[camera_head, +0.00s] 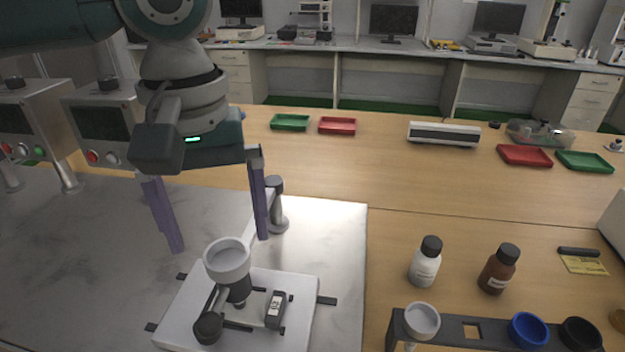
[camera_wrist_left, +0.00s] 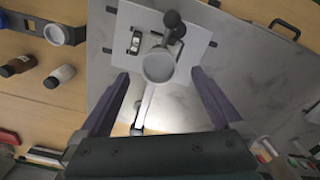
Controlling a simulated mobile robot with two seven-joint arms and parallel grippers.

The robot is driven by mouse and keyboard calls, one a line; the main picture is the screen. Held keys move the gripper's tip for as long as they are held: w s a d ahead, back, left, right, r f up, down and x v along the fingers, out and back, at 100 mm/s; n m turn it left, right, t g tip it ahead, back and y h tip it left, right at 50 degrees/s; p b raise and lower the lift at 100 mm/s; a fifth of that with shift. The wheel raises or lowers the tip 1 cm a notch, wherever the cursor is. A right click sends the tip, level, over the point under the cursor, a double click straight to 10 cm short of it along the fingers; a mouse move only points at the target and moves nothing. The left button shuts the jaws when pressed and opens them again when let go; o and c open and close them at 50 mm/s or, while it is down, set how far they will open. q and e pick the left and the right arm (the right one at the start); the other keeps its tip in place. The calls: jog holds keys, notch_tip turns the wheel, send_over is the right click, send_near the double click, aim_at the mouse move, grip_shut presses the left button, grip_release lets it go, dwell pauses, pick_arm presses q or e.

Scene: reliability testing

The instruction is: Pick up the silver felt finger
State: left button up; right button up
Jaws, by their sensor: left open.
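A silver-grey round cup-like piece (camera_head: 228,258) with a dark stem stands upright at the white tester plate, and looks like the silver felt finger. In the left wrist view this cup (camera_wrist_left: 158,66) shows from above, between my fingertips in the picture. My left gripper (camera_head: 219,243) is open, its two purple fingers pointing down above the tester, with nothing held. A second pale grey cup (camera_head: 422,320) sits in the dark rack at the lower right, so I cannot tell for certain which one the task names. My right gripper is not in view.
The white tester plate (camera_head: 180,335) carries a small dark block with a display (camera_head: 276,309). A metal post (camera_head: 276,215) stands behind it. The dark rack (camera_head: 490,337) also holds a blue cup (camera_head: 528,330). White (camera_head: 425,266) and brown (camera_head: 498,274) bottles stand behind the rack.

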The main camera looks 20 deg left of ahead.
aim_at(229, 262)
pick_arm(q)
notch_tip(229, 262, down, 5)
jog(key=shift+w+f, duration=0.1)
jog(key=shift+w, duration=0.05)
jog(key=c, duration=1.5)
